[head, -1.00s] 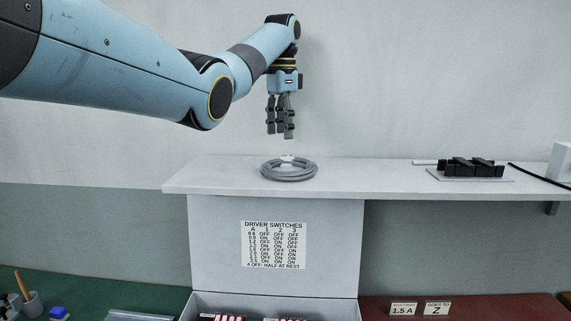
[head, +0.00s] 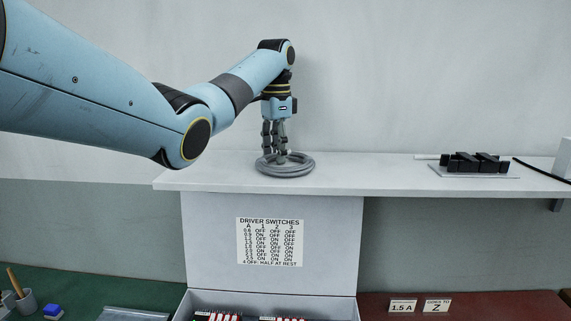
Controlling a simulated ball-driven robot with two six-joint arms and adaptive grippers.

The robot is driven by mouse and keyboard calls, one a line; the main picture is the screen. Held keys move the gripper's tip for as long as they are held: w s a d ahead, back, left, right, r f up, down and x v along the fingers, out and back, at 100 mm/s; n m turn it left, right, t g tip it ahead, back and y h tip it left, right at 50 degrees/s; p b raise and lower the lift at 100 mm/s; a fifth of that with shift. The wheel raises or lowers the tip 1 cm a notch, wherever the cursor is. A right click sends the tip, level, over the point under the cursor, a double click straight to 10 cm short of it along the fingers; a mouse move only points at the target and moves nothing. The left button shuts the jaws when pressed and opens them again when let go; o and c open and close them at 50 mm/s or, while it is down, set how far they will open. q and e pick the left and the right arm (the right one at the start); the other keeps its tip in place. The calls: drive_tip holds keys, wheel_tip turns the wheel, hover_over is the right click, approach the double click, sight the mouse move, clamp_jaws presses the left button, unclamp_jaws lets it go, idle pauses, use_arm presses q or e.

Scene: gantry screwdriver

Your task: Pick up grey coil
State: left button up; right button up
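The grey coil (head: 285,170) lies flat on the white shelf, near its left end. My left gripper (head: 274,153) points straight down over the coil, with its fingertips at the coil's left and middle part. The fingers look a little apart, with one towards the ring's centre. Whether they touch or grip the coil is too small to tell. The coil appears to rest on the shelf. My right gripper is not in view.
The white shelf (head: 390,181) is clear between the coil and a black device (head: 474,163) on a plate at the right. Below hangs a panel with a driver switches sheet (head: 270,242).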

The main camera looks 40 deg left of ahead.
use_arm(q)
drive_tip(key=shift+a+f, duration=0.1)
clamp_jaws()
